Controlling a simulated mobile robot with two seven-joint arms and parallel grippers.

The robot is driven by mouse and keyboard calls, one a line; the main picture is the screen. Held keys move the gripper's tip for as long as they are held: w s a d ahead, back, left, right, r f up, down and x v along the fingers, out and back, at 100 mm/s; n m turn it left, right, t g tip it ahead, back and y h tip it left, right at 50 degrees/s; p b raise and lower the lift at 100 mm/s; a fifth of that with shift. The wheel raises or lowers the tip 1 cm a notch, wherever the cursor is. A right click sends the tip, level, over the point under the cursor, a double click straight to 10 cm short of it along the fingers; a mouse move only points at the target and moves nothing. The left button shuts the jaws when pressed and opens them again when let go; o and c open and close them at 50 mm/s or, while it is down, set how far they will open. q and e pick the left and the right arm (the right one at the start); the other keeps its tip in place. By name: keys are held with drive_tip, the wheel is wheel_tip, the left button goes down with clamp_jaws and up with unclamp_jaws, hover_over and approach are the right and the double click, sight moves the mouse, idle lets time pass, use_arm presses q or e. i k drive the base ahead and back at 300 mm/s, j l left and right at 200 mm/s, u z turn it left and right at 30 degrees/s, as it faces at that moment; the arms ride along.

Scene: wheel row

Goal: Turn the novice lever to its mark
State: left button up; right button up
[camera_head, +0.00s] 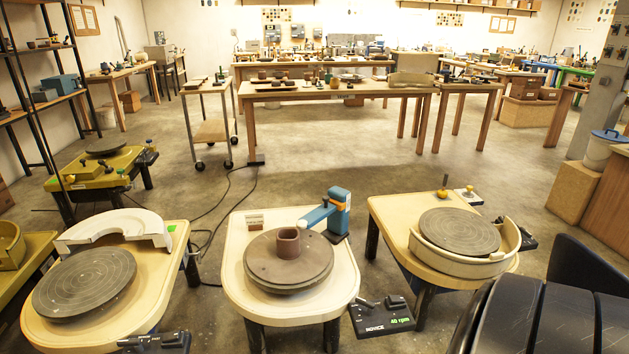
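The novice control box (381,318) is a black panel beside the front right of the middle potter's wheel. It bears the word NOVICE and a green "40 rpm" readout. Small dark raised parts (395,302) sit along its back edge; which of them is the lever, and where its mark is, is too small to tell. Neither of my grippers is in view.
A left wheel (85,283) with a cream splash guard and a right wheel (459,230) flank the middle one. Another black control box (155,342) is at the bottom left. A blue-and-grey device (339,212) stands behind the middle disc. Open floor lies behind the wheels.

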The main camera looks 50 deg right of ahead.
sight(371, 305)
drive_tip(key=z, duration=2.1)
drive_tip(key=i+j, duration=0.05)
